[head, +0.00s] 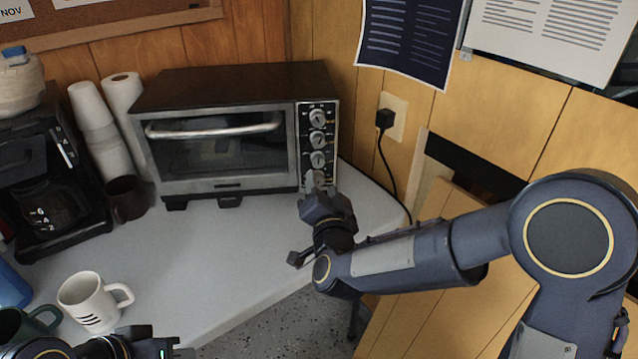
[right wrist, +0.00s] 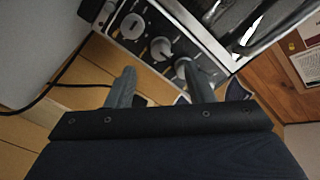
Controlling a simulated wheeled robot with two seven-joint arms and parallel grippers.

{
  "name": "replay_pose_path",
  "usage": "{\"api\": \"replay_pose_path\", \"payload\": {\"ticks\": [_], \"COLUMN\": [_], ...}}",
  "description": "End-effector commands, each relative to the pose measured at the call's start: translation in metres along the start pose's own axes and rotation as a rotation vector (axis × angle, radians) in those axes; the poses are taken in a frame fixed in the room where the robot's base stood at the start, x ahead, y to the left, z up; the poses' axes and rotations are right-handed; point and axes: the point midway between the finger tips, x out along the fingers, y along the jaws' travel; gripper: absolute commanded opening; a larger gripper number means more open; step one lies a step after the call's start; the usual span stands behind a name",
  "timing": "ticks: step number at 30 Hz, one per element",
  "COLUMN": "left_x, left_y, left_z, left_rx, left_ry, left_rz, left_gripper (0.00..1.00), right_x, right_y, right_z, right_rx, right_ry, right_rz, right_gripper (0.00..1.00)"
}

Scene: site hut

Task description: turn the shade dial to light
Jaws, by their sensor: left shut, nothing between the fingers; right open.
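A toaster oven (head: 222,187) stands on the counter. In the right wrist view, the dials (right wrist: 160,48) show beyond my fingers. My right gripper (head: 316,180) is open and empty, just below the lower dial in the head view, with its fingers (right wrist: 161,88) apart. My left gripper (head: 178,349) is shut and empty at the bottom left, partly cut off.
A white mug (head: 90,301) and a dark green mug (head: 30,325) stand near my left gripper. A coffee maker (head: 50,190), stacked cups (head: 92,112) and a dark mug (head: 127,198) are left of the oven. A black cord (head: 391,178) hangs at the right. The counter before the oven is clear.

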Motion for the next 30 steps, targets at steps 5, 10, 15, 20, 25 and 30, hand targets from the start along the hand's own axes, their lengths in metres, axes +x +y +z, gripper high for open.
{"api": "replay_pose_path", "payload": {"ticks": [5,10,15,20,25,30], "left_x": [-0.002,-0.002,-0.003,-0.003,-0.003,-0.003], "left_y": [0.001,0.001,0.001,0.001,0.001,0.001], "left_z": [-0.001,-0.001,-0.001,-0.001,-0.001,-0.001], "left_rx": [0.000,0.000,0.000,0.000,0.000,0.000], "left_ry": [0.001,0.001,0.001,0.000,0.000,0.000], "left_rz": [0.000,0.000,0.000,0.000,0.000,0.000], "left_gripper": [0.00,0.00,0.00,0.00,0.00,0.00], "right_x": [0.024,0.052,0.070,0.075,0.075,0.075], "right_y": [-0.001,0.000,-0.001,-0.001,-0.001,-0.001], "right_z": [-0.002,-0.002,-0.002,-0.002,-0.002,-0.002], "right_rx": [0.000,-0.001,-0.001,-0.001,-0.001,-0.001], "right_ry": [0.005,0.003,0.002,0.002,0.002,0.002], "right_rz": [0.001,0.002,0.000,0.000,0.000,0.000], "right_gripper": [0.48,0.48,0.48,0.48,0.48,0.29]}}
